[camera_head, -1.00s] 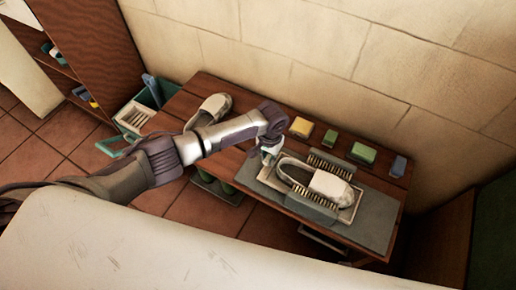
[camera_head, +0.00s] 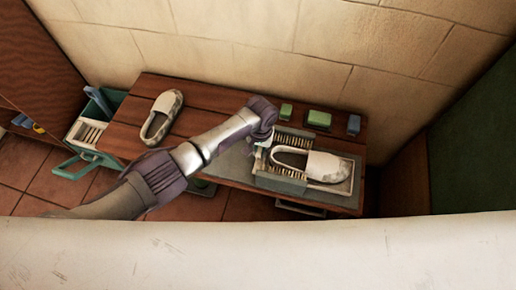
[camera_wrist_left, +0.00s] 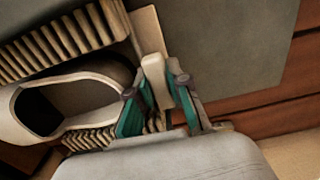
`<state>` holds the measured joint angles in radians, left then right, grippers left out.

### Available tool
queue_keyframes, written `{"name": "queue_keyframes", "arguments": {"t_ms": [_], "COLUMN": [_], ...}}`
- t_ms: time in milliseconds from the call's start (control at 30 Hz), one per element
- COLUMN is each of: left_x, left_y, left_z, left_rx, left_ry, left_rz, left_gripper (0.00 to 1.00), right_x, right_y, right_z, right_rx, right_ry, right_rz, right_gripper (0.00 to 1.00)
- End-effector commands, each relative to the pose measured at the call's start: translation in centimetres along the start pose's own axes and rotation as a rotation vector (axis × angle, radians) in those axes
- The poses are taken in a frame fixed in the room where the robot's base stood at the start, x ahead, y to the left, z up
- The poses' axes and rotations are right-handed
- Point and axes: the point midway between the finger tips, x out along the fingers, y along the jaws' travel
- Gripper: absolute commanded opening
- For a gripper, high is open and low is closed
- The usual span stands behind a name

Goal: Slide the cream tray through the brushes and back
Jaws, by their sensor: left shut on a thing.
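The cream tray (camera_head: 346,187) lies on the grey mat (camera_head: 233,168) at the bench's right end. A whitish slip-on shoe (camera_head: 326,166) lies on it, toe to the right; its heel part shows in the left wrist view (camera_wrist_left: 100,76). The back brush (camera_head: 296,141) and front brush (camera_head: 280,181) flank the shoe's heel half; the toe is to the right of them. My left gripper (camera_head: 265,143) is at the tray's left end. In the left wrist view its green-padded fingers (camera_wrist_left: 158,100) are shut on the tray's upright cream handle (camera_wrist_left: 155,75). My right gripper is not in view.
A second shoe (camera_head: 161,116) lies on the bench's left part. Green blocks (camera_head: 319,119) and a blue-grey block (camera_head: 353,125) stand along the back, near the wall. A green crate (camera_head: 75,167) is left of the bench. The tray's right end is close to the bench's right edge.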

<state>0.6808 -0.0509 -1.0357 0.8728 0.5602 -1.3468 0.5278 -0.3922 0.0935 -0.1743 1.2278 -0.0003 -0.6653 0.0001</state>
Motion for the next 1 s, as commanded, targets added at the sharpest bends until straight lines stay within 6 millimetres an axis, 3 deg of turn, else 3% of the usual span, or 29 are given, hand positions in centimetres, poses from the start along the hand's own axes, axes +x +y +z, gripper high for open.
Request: {"name": "queue_keyframes", "arguments": {"t_ms": [100, 133, 200, 500, 633, 1000], "left_x": [-0.1, -0.1, -0.1, -0.2, -1.2, -8.6], "left_y": [0.7, 0.7, 0.7, 0.5, 0.6, 0.5], "left_z": [0.0, 0.0, 0.0, 0.0, -0.1, -0.1], "left_rx": [0.001, 0.001, 0.002, 0.002, 0.002, 0.003], "left_ry": [0.003, 0.003, 0.004, 0.003, 0.005, 0.005], "left_rz": [0.015, 0.015, 0.015, 0.011, 0.013, 0.011], "left_gripper": [0.0, 0.19, 0.29, 0.29, 0.29, 0.29], "right_x": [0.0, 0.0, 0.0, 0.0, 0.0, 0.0], "right_y": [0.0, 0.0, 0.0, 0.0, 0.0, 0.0], "right_z": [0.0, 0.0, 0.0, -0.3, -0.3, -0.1], "right_rx": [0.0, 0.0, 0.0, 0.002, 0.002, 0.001], "right_ry": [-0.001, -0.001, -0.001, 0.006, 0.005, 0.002], "right_rz": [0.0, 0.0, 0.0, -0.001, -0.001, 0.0], "right_gripper": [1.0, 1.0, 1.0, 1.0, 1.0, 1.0]}}
